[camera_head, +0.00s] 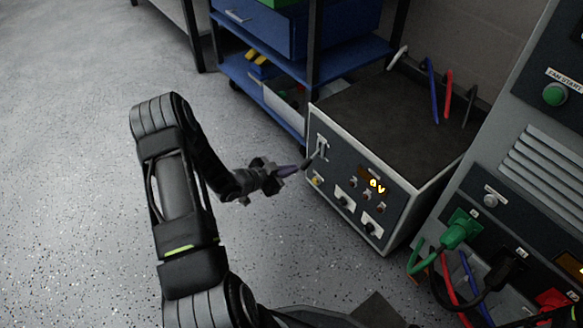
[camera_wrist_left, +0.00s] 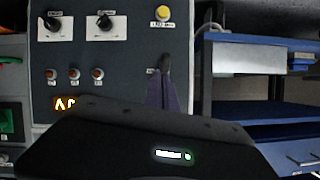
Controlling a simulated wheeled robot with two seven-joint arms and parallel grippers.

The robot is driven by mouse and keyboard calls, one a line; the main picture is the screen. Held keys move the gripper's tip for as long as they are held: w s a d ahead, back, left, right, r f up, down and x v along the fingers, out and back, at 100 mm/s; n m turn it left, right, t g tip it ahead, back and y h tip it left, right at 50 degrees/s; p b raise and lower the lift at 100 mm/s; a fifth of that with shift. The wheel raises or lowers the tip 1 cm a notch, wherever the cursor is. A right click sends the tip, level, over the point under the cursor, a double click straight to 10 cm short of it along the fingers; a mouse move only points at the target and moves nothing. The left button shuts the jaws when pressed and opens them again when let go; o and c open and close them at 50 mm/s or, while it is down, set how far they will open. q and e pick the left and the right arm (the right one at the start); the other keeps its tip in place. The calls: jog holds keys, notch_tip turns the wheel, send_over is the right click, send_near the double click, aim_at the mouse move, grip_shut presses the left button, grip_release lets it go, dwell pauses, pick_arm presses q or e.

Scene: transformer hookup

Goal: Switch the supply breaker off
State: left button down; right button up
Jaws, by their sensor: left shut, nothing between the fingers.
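The supply breaker (camera_head: 321,147) is a small lever switch on a light plate at the upper left of the grey box's front panel, in the head view. My left gripper (camera_head: 303,167) comes in from the left, shut and empty, with its tips close in front of the panel just below and left of the lever. I cannot tell whether the tips touch the lever. My right gripper is not in view.
The panel has a yellow button (camera_wrist_left: 163,13), black knobs (camera_wrist_left: 105,25), small indicators and a lit display (camera_head: 377,187). A blue shelf rack (camera_head: 270,95) stands behind the box. A cabinet with plugged cables (camera_head: 462,228) is at the right. The floor at left is clear.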

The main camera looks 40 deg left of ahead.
pick_arm(q)
jog(key=s+a+f+p, duration=0.1)
jog(key=s+f, duration=0.2)
jog(key=s, duration=0.4)
jog(key=shift+s+a+f, duration=0.15)
jog(key=shift+a+f, duration=0.1)
jog(key=shift+a, duration=0.1)
